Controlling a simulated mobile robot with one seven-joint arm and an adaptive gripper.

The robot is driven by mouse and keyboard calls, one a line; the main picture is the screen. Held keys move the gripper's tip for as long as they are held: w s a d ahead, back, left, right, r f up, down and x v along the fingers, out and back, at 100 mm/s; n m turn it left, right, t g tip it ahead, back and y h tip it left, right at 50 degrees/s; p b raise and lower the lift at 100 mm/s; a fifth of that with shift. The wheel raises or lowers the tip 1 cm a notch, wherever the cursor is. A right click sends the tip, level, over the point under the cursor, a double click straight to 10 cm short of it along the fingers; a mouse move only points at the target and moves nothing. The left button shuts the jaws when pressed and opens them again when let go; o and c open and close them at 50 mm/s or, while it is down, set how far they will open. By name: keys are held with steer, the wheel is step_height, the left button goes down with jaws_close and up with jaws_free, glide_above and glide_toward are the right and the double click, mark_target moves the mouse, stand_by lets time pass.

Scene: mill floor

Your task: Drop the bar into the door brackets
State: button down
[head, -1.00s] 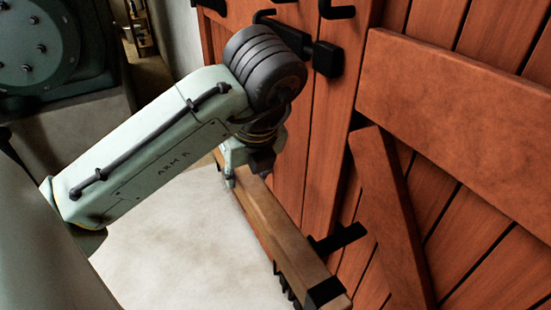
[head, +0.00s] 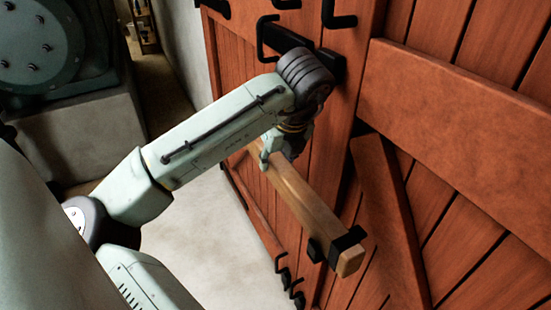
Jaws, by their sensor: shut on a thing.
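A long wooden bar (head: 298,196) slants from upper left to lower right in front of the red-brown plank door (head: 330,170). My gripper (head: 267,160) is shut on its upper left part, and the wrist partly hides the far end. The bar's near end shows black pieces: a dark band (head: 347,240) and a block (head: 315,250) beside it. I cannot tell whether these belong to the bar or to a bracket behind it. Black hook brackets (head: 286,277) show low on the door, below the bar. I cannot tell whether the bar touches any bracket.
Black hooks (head: 340,14) and a black latch (head: 328,65) sit high on the door, close to my wrist. A broad plank (head: 460,100) and a slanted brace (head: 385,215) stand out at right. Pale floor (head: 205,235) is clear; green machinery (head: 45,45) stands at left.

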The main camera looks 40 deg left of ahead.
steer(key=shift+f, duration=0.25)
steer(key=shift+f, duration=0.1)
steer(key=c, duration=1.1)
jaws_free()
steer(key=v, duration=1.2)
steer(key=shift+s+d, duration=0.1)
